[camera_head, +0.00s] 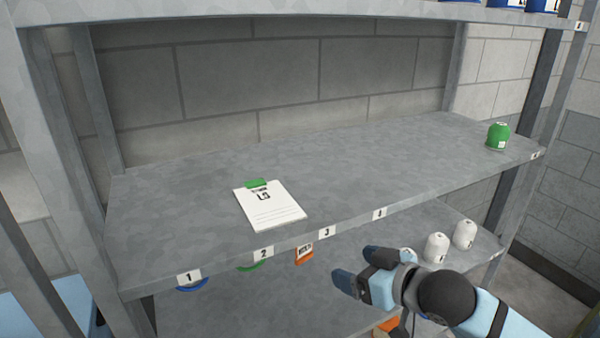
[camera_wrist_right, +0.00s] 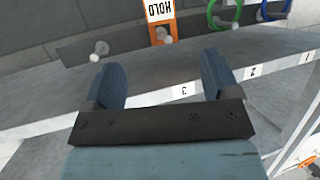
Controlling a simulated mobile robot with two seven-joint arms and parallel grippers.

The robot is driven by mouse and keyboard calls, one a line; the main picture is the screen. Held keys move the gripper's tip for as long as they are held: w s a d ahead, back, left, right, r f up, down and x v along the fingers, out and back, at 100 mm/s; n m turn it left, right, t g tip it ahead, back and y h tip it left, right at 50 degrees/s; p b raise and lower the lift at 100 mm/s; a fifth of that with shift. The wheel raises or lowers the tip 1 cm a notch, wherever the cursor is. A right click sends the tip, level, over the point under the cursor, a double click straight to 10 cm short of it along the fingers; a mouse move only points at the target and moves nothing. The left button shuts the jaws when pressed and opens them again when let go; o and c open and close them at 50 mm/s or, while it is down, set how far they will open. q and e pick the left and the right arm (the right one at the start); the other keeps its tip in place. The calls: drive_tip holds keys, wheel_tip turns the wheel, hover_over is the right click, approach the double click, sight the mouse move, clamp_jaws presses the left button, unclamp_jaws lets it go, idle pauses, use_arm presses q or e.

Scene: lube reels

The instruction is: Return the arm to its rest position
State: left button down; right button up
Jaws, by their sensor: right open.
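My right arm comes in from the lower right in the head view. Its gripper (camera_head: 358,270) is in front of the shelf edge, near the labels 3 and 4, with nothing between its fingers. In the right wrist view the two blue fingers of the gripper (camera_wrist_right: 160,85) stand wide apart and empty, with the shelf edge and its label 3 behind them. My left gripper does not show in either view.
White bottles (camera_head: 436,247) stand on the lower shelf.

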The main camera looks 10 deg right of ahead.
drive_tip(key=s+d+f+m+h+p, duration=0.2)
drive_tip(key=s+f, duration=0.8)
drive_tip(key=f, duration=0.4)
drive_tip(key=s+d+f+m+h+p, duration=0.1)
drive_tip(key=s+f+m+h, duration=0.1)
drive_tip(key=s+f, duration=0.7)
wheel_tip(320, 180, down, 6)
drive_tip(key=shift+s+d+r+h+p, duration=0.1)
drive_tip(key=shift+s+d+h+p, duration=0.25)
drive_tip(key=shift+h+p, duration=0.05)
